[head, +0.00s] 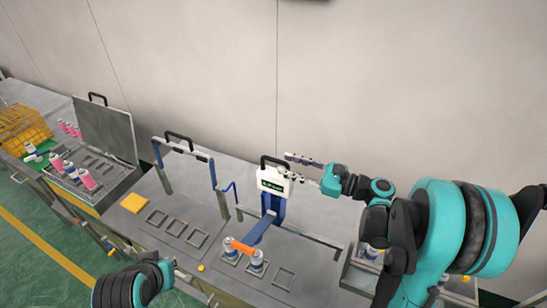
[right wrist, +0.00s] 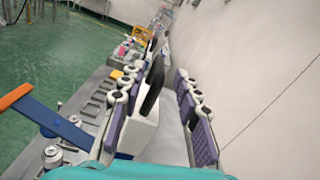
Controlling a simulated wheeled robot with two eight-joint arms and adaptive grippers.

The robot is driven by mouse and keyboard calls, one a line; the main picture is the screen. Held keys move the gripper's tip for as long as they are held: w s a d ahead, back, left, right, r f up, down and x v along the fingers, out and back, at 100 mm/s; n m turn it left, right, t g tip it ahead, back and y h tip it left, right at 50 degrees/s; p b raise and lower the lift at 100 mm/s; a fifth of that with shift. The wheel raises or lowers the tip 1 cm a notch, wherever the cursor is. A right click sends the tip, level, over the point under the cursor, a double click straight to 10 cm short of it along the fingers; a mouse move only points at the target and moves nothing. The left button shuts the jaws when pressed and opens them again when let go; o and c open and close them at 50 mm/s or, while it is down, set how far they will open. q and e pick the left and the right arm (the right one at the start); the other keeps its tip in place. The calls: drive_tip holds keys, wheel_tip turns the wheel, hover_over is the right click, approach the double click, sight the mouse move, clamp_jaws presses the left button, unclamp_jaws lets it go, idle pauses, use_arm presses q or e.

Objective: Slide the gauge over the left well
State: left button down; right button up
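The gauge is a white box (head: 272,181) with a black handle on top, on a blue post, with a blue arm (head: 262,229) ending in an orange tip (head: 241,247). The tip lies over the left well area, close above a can (head: 230,254). A second can (head: 257,264) stands in the middle well; the right well (head: 284,279) is empty. My right gripper (head: 296,168) is open beside the handle. In the right wrist view, the black handle (right wrist: 152,86) shows between its parted fingers (right wrist: 160,105). My left arm shows at the bottom left; its fingers are unclear.
A raised frame (head: 186,150) stands left of the gauge, with empty square wells (head: 175,228) before it. A yellow pad (head: 133,203) lies farther left. Pink-topped cans (head: 87,180) and a yellow crate (head: 22,128) are at the far left. The wall is close behind.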

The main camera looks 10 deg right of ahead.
sight(267, 158)
drive_tip(key=x, duration=0.5)
drive_tip(key=shift+w+a, duration=0.1)
drive_tip(key=shift+w, duration=0.1)
drive_tip(key=shift+s, duration=0.2)
drive_tip(key=shift+w+a, duration=0.1)
clamp_jaws()
